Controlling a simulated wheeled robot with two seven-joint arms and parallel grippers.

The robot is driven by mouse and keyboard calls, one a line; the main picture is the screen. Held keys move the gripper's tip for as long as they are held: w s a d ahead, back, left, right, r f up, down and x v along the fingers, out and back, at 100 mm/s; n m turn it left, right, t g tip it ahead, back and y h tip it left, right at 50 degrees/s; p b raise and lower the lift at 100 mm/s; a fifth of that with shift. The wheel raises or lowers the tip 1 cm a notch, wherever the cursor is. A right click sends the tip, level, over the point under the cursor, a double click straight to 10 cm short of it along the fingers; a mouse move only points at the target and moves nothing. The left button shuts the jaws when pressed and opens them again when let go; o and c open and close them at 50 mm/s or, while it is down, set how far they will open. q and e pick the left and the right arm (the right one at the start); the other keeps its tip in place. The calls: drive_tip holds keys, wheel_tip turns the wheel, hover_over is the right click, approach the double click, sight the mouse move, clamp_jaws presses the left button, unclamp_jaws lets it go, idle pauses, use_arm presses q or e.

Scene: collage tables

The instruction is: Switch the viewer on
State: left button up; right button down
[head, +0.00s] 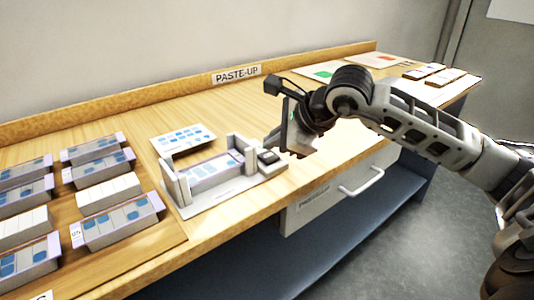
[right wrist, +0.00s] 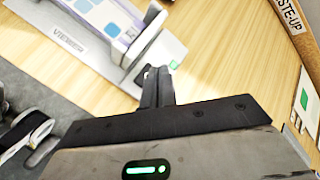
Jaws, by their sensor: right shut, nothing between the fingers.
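The viewer (head: 212,203) is a light grey stand with upright end walls on the table, left of centre in the head view. A block with a purple edge and blue marks (head: 215,168) sits between its walls. A small dark switch (head: 268,157) is on its right end. In the right wrist view, the plate lettered VIEWER (right wrist: 108,66) shows at upper left. My right gripper (head: 272,138) is shut and empty, close above and behind the switch; whether it touches cannot be told. Its fingers (right wrist: 157,82) hide most of the switch in the right wrist view. My left gripper is out of view.
Several marked blocks (head: 115,225) stand in rows at left. A card with blue marks (head: 183,138) lies behind the viewer. The PASTE-UP sign (head: 236,74) is on the back ledge. Green and red cards and more blocks lie at the far right. A drawer handle (head: 362,183) projects below the front edge.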

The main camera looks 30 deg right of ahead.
sight(273, 157)
wheel_tip(273, 157, up, 6)
drive_tip(key=p, duration=0.3)
drive_tip(key=shift+p, duration=0.35)
drive_tip(key=shift+f, duration=0.1)
